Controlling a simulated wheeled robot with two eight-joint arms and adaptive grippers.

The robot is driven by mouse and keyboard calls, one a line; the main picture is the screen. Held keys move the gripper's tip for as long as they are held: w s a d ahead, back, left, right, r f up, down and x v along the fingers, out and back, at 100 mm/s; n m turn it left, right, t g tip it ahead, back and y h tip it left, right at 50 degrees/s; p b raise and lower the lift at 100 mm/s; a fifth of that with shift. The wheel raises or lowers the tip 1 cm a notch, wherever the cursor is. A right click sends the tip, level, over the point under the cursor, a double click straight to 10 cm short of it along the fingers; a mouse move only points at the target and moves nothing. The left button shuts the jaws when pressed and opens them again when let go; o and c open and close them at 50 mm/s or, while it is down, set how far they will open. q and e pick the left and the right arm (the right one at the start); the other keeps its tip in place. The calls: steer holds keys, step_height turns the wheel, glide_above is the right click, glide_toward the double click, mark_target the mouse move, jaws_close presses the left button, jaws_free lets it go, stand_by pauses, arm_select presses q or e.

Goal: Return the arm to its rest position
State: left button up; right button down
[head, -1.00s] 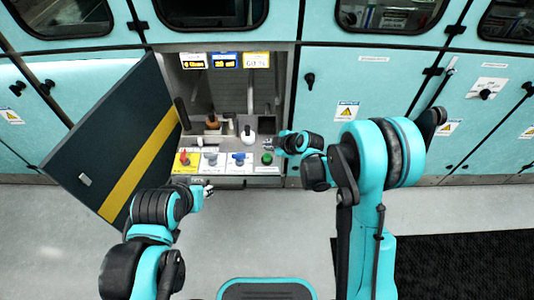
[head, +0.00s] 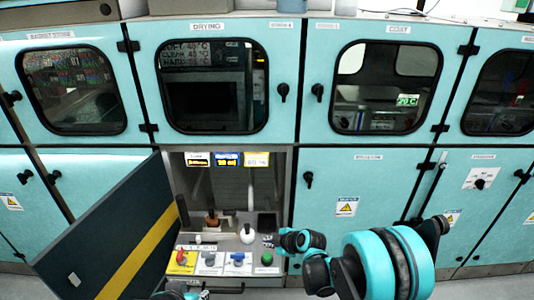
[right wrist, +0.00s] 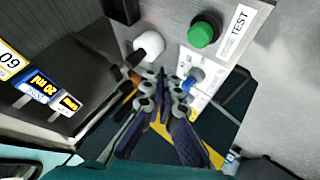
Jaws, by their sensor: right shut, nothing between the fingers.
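My right arm comes in from the lower right in the head view. Its gripper (head: 274,242) is beside the white-topped knob (head: 247,234) and above the green button (head: 267,259) on the control panel. In the right wrist view the same gripper (right wrist: 166,80) has its fingers together and holds nothing. The green button (right wrist: 203,31) and the white knob (right wrist: 149,45) show beyond the fingertips. Only a small part of my left gripper (head: 195,294) shows at the bottom edge of the head view, and its jaws cannot be made out.
An open dark door with a yellow stripe (head: 135,258) stands left of the recess. The panel also has a red knob (head: 181,256) and blue knob (head: 238,258). Lit displays (head: 227,160) hang above. Closed teal cabinets (head: 375,185) flank the recess on the right.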

steer(key=s+d+r+m+h, duration=0.3)
steer(key=s+d+r+m, duration=0.55)
steer(key=s+r, duration=0.4)
steer(key=s+d+r+m+h, duration=0.1)
steer(key=s+d+m, duration=0.3)
steer(key=s, duration=0.3)
steer(key=s+d+r+m+h, duration=0.2)
steer(key=s+d+m, duration=0.2)
steer(key=s, duration=0.4)
steer(key=shift+d+m, duration=0.35)
steer(key=shift+d, duration=0.05)
steer(key=shift+s, duration=0.1)
